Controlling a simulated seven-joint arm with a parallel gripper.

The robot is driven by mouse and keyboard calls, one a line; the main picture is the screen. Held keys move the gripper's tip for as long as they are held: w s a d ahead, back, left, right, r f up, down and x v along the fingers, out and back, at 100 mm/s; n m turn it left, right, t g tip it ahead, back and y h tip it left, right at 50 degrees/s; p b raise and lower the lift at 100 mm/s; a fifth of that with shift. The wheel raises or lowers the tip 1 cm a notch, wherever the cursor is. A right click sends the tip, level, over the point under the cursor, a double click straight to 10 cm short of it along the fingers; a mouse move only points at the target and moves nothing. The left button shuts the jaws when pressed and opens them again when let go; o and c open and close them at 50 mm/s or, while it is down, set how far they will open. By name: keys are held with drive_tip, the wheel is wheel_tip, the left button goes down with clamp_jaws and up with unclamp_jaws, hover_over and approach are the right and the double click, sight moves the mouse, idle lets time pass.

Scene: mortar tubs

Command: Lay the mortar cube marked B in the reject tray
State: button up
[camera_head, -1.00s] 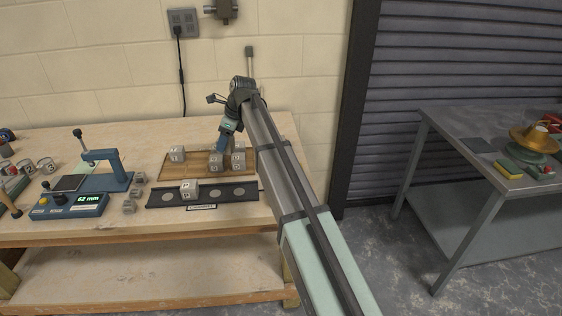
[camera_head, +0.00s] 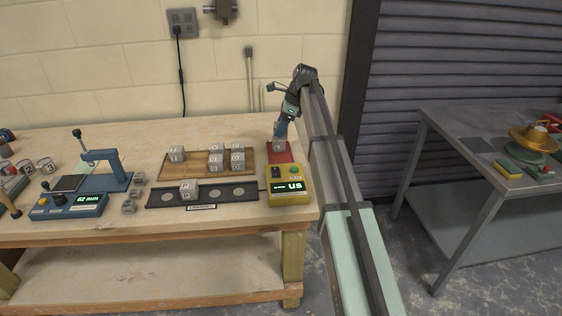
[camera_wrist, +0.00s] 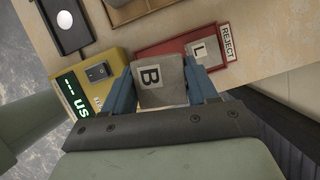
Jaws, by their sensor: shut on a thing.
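The mortar cube marked B (camera_wrist: 158,82) is a grey cube with a letter label, held between the two blue fingers of my gripper (camera_wrist: 166,86). My gripper (camera_head: 279,138) is shut on it, over the red reject tray (camera_wrist: 146,53) at the right of the bench. A grey cube marked L (camera_wrist: 201,50) sits in the tray beside cube B, near the REJECT label (camera_wrist: 227,43). The tray also shows in the head view (camera_head: 289,152). I cannot tell whether cube B touches the tray floor.
A yellow meter (camera_head: 289,186) stands just in front of the tray. To its left are a black strip with round spots (camera_head: 234,193) and a wooden board (camera_head: 198,171) with several cubes. A blue gauge (camera_head: 72,204) stands further left.

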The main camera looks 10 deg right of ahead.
drive_tip(key=shift+s+n+g, duration=0.3)
drive_tip(key=shift+n, duration=0.4)
drive_tip(key=shift+f+n, duration=0.25)
drive_tip(key=shift+n, duration=0.05)
drive_tip(key=shift+f, duration=4.75)
drive_tip(key=shift+f, duration=0.15)
drive_tip(key=o, duration=1)
drive_tip(key=shift+c, duration=0.2)
drive_tip(key=v, duration=1.2)
drive_tip(key=shift+a, duration=0.1)
